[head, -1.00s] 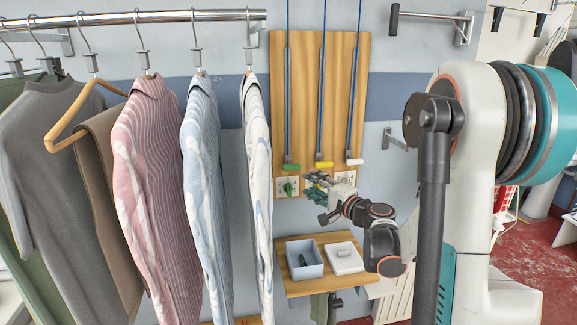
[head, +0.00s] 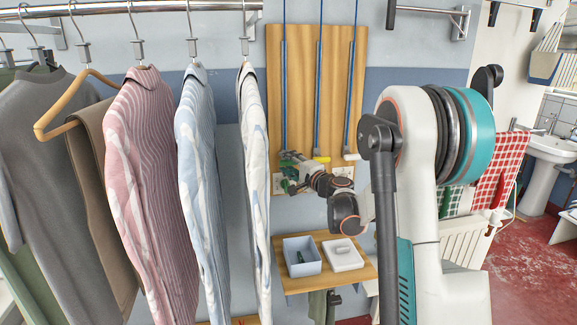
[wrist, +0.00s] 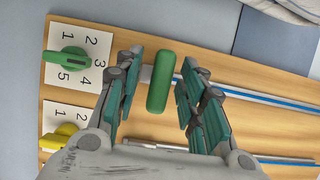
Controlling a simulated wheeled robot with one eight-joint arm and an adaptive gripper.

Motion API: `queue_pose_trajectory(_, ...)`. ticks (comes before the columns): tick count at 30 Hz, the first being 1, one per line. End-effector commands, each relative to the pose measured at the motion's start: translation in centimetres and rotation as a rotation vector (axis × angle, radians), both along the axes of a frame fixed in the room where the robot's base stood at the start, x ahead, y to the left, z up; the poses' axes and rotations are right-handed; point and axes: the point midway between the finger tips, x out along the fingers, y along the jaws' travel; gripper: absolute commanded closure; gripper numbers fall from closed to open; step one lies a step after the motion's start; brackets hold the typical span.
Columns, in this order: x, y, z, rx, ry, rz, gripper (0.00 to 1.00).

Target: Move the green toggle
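A green bar-shaped handle (wrist: 160,82) sits at the end of a blue rod on the wooden board, in the middle of the wrist view. My gripper (wrist: 160,62) is open, with one finger on each side of this handle and a gap visible on both sides. In the head view my gripper (head: 291,170) is at the board's lower left and hides most of the green handle. A green knob (wrist: 68,61) is on a white plate with numbers, left of the gripper in the wrist view. I cannot tell which of the two is the toggle.
A yellow knob (wrist: 62,137) is beside the green one. A yellow handle (head: 321,159) and a white handle (head: 351,156) hang to the right. Shirts (head: 252,150) hang close on the left. A shelf (head: 300,284) below holds a blue-grey tray (head: 302,270).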

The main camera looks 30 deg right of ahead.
Motion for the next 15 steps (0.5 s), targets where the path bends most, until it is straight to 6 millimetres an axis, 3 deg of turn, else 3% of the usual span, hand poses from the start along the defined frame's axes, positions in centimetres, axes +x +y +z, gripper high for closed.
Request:
queue_pose_trajectory(11, 0.45, 0.03, 0.01, 0.000, 0.000, -0.001, 0.66)
queue_pose_trajectory(15, 0.44, 0.03, 0.01, 0.000, 0.000, -0.001, 0.97)
